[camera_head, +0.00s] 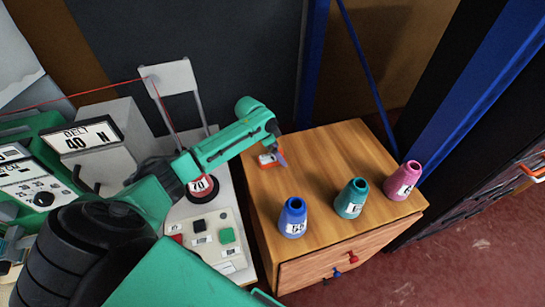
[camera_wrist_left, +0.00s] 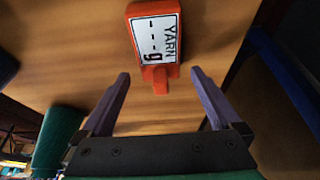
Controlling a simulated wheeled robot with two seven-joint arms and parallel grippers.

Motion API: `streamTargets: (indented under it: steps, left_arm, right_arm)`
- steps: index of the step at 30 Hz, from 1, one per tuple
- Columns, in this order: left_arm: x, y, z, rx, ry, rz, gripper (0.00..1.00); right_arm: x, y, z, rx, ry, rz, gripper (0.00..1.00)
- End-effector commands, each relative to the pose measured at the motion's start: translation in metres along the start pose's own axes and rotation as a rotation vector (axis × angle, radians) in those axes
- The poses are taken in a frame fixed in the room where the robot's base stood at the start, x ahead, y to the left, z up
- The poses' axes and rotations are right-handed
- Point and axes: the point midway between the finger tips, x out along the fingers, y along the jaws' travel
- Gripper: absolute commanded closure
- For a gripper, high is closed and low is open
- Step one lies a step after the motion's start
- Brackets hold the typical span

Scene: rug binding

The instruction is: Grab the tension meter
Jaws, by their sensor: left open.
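A small orange-red meter (camera_head: 267,160) with a white face lies on the wooden cabinet top near its far left corner. In the left wrist view the meter (camera_wrist_left: 155,40) shows its face reading "YARN", dashes and "g". Its narrow tail points toward my gripper. My left gripper (camera_wrist_left: 160,76) is open, its two purple-grey fingers apart, with the tail near the gap between the tips. No grip on the meter shows. In the head view my left gripper (camera_head: 281,157) is beside the meter, partly hidden by its own arm. My right gripper is not in view.
A blue cone (camera_head: 292,217), a teal cone (camera_head: 351,198) and a pink cone (camera_head: 404,181) stand along the cabinet's front. A "BELT 40 N" display (camera_head: 82,137) and a button panel (camera_head: 212,243) are at left. The middle of the wooden top (camera_head: 325,160) is clear.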

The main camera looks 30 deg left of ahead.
Motion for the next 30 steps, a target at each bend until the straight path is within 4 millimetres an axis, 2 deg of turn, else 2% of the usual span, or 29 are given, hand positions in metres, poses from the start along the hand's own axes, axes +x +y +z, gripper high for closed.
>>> streamTargets:
  steps: [5, 6, 11, 12, 13, 14, 23, 26, 30]
  left_arm:
    - [0.002, 0.000, 0.000, 0.001, 0.000, 0.000, 0.03]
    - [0.002, 0.000, 0.000, 0.001, 0.000, 0.000, 0.06]
    - [0.002, 0.000, 0.000, 0.001, 0.000, 0.000, 0.68]
    - [0.002, 0.000, 0.000, 0.000, 0.000, 0.000, 0.83]
    - [0.002, 0.000, 0.000, 0.000, 0.000, 0.000, 0.94]
    - [0.002, 0.000, 0.000, 0.000, 0.001, -0.001, 0.99]
    - [-0.002, -0.001, -0.002, 0.000, 0.001, -0.001, 0.99]
    - [-0.013, -0.001, -0.006, 0.001, 0.003, -0.002, 0.99]
    - [-0.044, -0.002, -0.020, 0.004, 0.005, -0.005, 0.99]
  right_arm:
    - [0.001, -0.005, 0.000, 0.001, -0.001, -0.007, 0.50]
    - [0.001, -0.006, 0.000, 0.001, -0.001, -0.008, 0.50]
    - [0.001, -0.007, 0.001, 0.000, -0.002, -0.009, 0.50]
    - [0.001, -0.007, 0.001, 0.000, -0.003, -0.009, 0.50]
    - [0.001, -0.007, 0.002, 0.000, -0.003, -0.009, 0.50]
    - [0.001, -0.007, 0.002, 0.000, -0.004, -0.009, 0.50]
    - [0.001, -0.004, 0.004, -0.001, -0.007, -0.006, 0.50]
    - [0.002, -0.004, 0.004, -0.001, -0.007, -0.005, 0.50]
    - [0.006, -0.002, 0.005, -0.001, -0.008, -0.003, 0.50]
